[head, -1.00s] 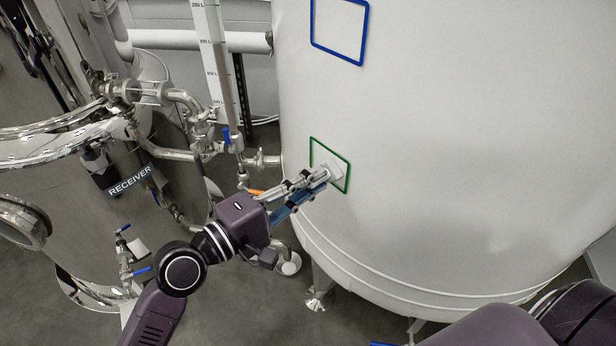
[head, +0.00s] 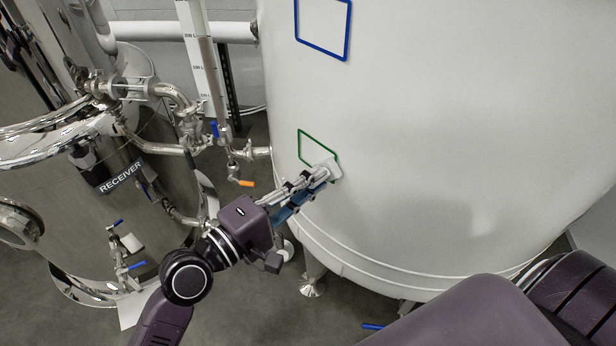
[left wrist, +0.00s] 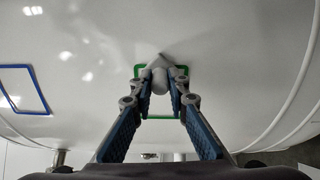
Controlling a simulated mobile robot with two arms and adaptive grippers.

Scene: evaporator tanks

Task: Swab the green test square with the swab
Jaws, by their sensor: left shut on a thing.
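The green test square (head: 313,150) is a green outline on the curved white tank wall. My left gripper (head: 321,175) is shut on the swab (head: 333,168), a white pad on a short handle. In the head view, the pad lies over the right edge of the square and hides most of that edge; the fingers cover the lower part. In the left wrist view, the swab (left wrist: 160,63) is between the two fingertips (left wrist: 161,78) at one edge of the green square (left wrist: 160,117). The pad looks to be at the wall; contact is not certain. My right gripper is not seen.
The white tank (head: 450,130) fills the right. A blue square (head: 322,27) is marked higher on it. My purple body parts show at bottom right.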

